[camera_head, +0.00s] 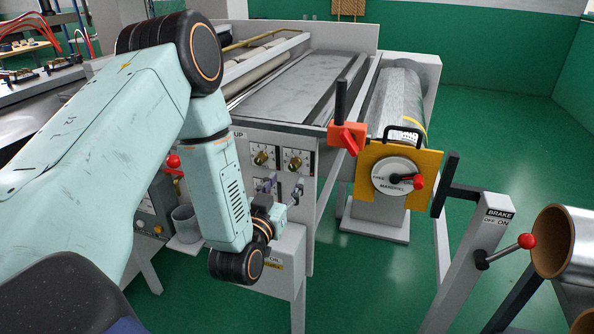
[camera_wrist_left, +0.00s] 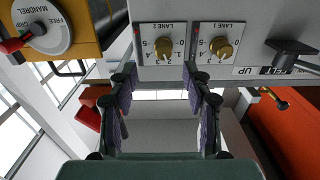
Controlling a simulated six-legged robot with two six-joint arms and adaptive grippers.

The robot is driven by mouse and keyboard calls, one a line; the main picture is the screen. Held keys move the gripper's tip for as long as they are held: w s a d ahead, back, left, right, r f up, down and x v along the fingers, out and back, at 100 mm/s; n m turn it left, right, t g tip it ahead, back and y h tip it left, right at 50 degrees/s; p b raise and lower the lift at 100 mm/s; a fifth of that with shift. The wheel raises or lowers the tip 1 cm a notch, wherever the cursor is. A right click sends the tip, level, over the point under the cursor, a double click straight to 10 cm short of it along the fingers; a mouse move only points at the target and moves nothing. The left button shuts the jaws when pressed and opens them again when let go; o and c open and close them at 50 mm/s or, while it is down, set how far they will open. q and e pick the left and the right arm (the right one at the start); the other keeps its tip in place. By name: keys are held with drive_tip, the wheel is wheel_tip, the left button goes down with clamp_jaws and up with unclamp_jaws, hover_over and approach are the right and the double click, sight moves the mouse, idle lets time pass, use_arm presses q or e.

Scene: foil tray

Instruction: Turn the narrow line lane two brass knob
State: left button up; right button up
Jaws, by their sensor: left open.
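The lane two brass knob (camera_head: 295,162) sits on a white dial plate on the grey machine's end panel. In the left wrist view the same knob (camera_wrist_left: 162,48) shows on the plate marked LANE 2, just beyond the gap between my fingertips. My left gripper (camera_head: 281,189) is open and empty, below the dial plates in the head view. Its purple-padded fingers (camera_wrist_left: 160,80) are spread to either side of the knob's line and appear apart from it. My right gripper is not in view.
The similar lane one knob (camera_head: 261,158) sits close beside. A mandrel dial (camera_head: 397,177) on a yellow plate, an orange clamp (camera_head: 347,135) and a brake lever (camera_head: 508,250) stand to the right. A grey box (camera_head: 285,262) lies below.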

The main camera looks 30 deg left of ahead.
sight(293, 169)
use_arm(q)
drive_tip(key=w+a, duration=0.2)
drive_tip(key=w, duration=0.1)
drive_tip(key=shift+f, duration=0.2)
drive_tip(key=w, duration=0.3)
drive_tip(key=shift+w+d+r, duration=0.15)
drive_tip(key=shift+d, duration=0.1)
drive_tip(key=shift+w+a+f, duration=0.1)
drive_tip(key=shift+a+f, duration=0.1)
drive_tip(key=shift+a, duration=0.3)
drive_tip(key=shift+d+r, duration=0.2)
drive_tip(key=shift+d, duration=0.15)
drive_tip(key=c, duration=0.3)
drive_tip(key=shift+a+f, duration=0.1)
drive_tip(key=shift+a, duration=0.15)
drive_tip(key=c, duration=0.6)
drive_tip(key=shift+d, duration=0.15)
clamp_jaws()
